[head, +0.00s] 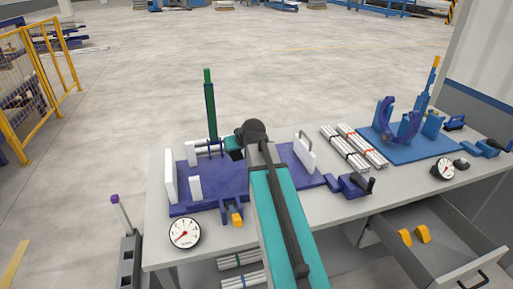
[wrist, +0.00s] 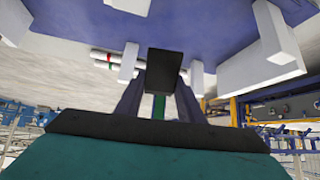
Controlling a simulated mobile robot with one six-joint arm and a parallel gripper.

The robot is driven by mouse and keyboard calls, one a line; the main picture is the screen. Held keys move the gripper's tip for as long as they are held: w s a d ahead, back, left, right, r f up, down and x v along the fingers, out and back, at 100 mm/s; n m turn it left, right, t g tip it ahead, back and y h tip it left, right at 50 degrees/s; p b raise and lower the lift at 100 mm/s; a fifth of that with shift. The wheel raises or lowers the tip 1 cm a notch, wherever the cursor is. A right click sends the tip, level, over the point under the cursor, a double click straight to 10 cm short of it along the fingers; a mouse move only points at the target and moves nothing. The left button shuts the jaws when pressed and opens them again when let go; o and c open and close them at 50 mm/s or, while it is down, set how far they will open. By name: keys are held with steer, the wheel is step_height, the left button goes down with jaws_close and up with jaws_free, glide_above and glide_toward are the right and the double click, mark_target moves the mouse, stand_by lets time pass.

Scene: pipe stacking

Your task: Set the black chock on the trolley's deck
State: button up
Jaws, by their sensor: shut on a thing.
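The black chock (wrist: 164,72) is a dark block between the two fingers of my gripper (wrist: 160,85) in the wrist view; the gripper is shut on it. In the head view my gripper (head: 236,150) reaches over the trolley's purple deck (head: 262,187), near its back edge, and my arm hides part of the deck. The deck also spans the top of the wrist view (wrist: 215,22). I cannot tell whether the chock touches the deck.
A green post (head: 210,105) rises behind the deck. A white plate (head: 304,152) stands at the deck's right. Strapped pipe bundles (head: 345,147) and a blue mat (head: 402,152) with a blue clamp are further right. A gauge (head: 185,233) lies front left. An open drawer (head: 440,252) holds yellow pieces.

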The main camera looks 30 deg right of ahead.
steer(key=a+b, duration=0.2)
steer(key=a, duration=1.9)
steer(key=shift+w+a+r+n+y, duration=0.3)
steer(key=shift+w+a+r+n, duration=0.05)
steer(key=shift+w+r+n, duration=0.1)
